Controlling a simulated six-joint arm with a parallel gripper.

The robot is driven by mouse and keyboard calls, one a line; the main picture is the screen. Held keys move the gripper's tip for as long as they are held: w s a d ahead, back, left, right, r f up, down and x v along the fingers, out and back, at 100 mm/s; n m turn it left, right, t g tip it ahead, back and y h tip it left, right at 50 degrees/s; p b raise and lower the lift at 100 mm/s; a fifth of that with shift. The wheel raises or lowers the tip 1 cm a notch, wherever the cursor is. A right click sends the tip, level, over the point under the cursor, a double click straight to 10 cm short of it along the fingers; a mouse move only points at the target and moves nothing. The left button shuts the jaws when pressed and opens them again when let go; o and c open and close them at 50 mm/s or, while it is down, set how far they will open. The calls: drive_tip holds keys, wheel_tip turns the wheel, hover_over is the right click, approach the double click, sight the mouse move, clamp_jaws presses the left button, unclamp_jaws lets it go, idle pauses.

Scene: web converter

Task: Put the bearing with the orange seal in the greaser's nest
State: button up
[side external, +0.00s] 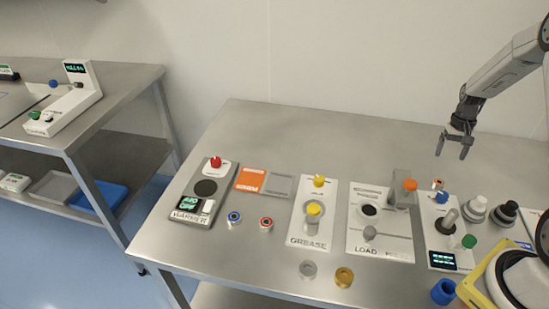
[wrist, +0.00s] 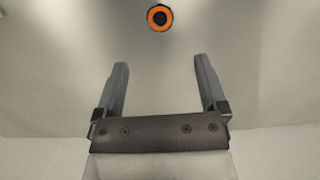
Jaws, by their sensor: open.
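The bearing with the orange seal (wrist: 158,17) shows at the top edge of the wrist view, beyond my fingertips, as an orange ring with a dark centre. In the side view a small orange-topped part (side external: 438,184), probably this bearing, stands at the back right of the table, behind the blue knob. My gripper (side external: 455,149) is open and empty, above the table's back right; its two fingers (wrist: 161,62) are spread in the wrist view. The greaser (side external: 309,240) is the white plate marked GREASE, with a yellow-topped post in its middle. I cannot make out its nest clearly.
Bearings with blue (side external: 234,218) and red (side external: 266,224) seals stand between the warmer (side external: 185,214) and greaser. The LOAD station (side external: 385,244) and a station with a dark display (side external: 443,258) lie right of the greaser.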

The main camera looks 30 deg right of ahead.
drive_tip(key=shift+w+d+r, duration=0.1)
drive_tip(key=shift+r, duration=0.9)
drive_tip(key=w+a+r+n+t+h, duration=0.1)
drive_tip(key=w+a+r+n, duration=0.15)
drive_tip(key=a, duration=0.65)
drive_tip(key=w+a+r+n+t, duration=0.1)
drive_tip(key=a+r+n, duration=0.15)
drive_tip(key=a, duration=0.65)
drive_tip(key=s+a+r+n+t, duration=0.1)
drive_tip(key=s+a, duration=0.3)
drive_tip(key=a, duration=0.4)
drive_tip(key=s+a+r+n, duration=0.2)
drive_tip(key=s+a+n, duration=0.1)
drive_tip(key=a, duration=0.5)
drive_tip(key=shift+s+t, duration=0.4)
drive_tip(key=shift+s, duration=0.25)
drive_tip(key=shift+c, duration=1.2)
